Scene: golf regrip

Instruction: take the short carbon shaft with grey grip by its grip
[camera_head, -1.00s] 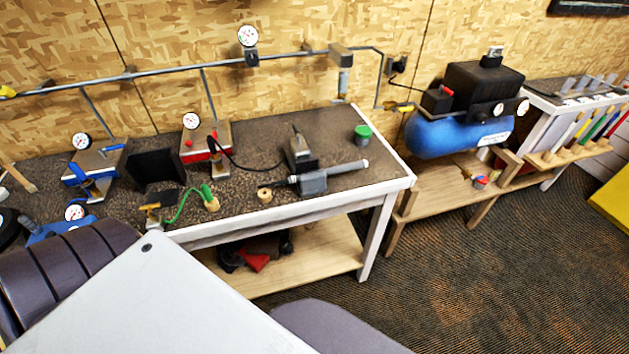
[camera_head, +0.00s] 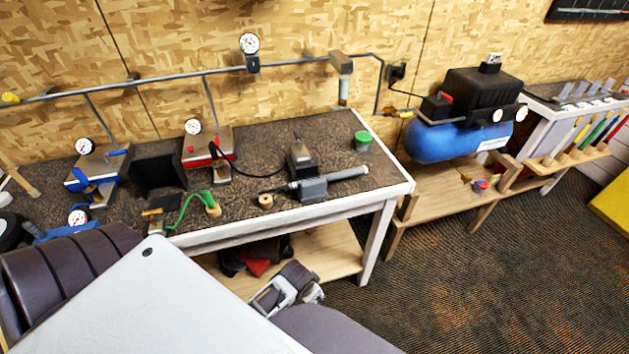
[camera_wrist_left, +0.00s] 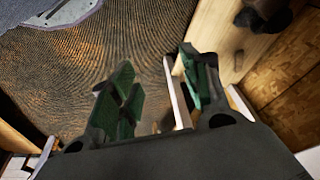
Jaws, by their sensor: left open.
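A grey rod (camera_head: 346,174), which looks like the grip of the short shaft, lies across a grey block (camera_head: 313,189) near the front right of the bench top. I cannot make out a carbon part clearly. My left gripper (camera_head: 288,287) is low in front of the bench, below its top and well apart from the rod. In the left wrist view the left gripper (camera_wrist_left: 155,75) is open, with green pads and nothing between them. The rod does not show there. My right gripper is not in view.
The bench top (camera_head: 260,150) also bears a green cup (camera_head: 362,141), a small wooden ring (camera_head: 265,200), a dark device (camera_head: 301,160) and gauge stands. A lower shelf (camera_head: 325,250) holds dark and red items. A blue compressor (camera_head: 440,138) stands right. Carpet lies in front.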

